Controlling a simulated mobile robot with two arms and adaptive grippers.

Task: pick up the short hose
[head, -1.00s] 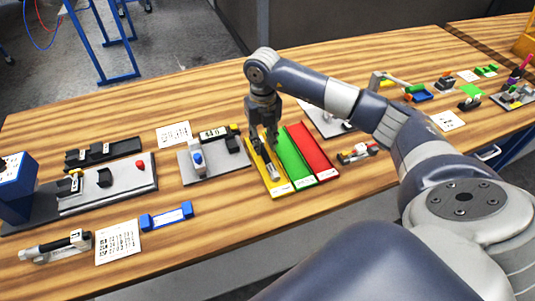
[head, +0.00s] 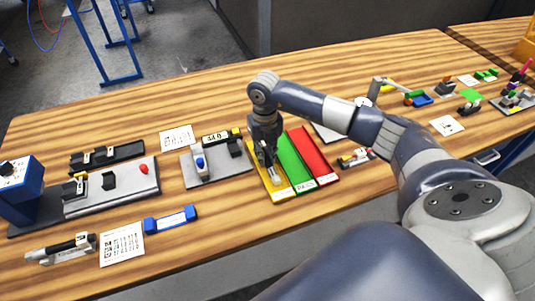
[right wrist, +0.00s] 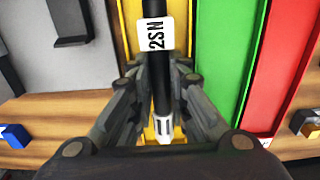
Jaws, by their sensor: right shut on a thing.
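The short hose (right wrist: 158,92) is black with a white label reading 2SN and a pale end fitting. In the right wrist view it runs between the fingers of my right gripper (right wrist: 160,100), which is shut on it. The hose is at the yellow channel tray (right wrist: 131,16); I cannot tell whether it still touches the tray floor. In the head view my right gripper (head: 268,163) is low over the yellow tray (head: 283,197) and hides most of the hose. My left gripper is not in view.
A green tray (head: 297,168) and a red tray (head: 315,157) lie directly right of the yellow one. A grey plate fixture (head: 225,177) stands close on the left. A blue-ended block (head: 171,218) and a printed sheet (head: 122,244) lie front left. Bare wood is in front.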

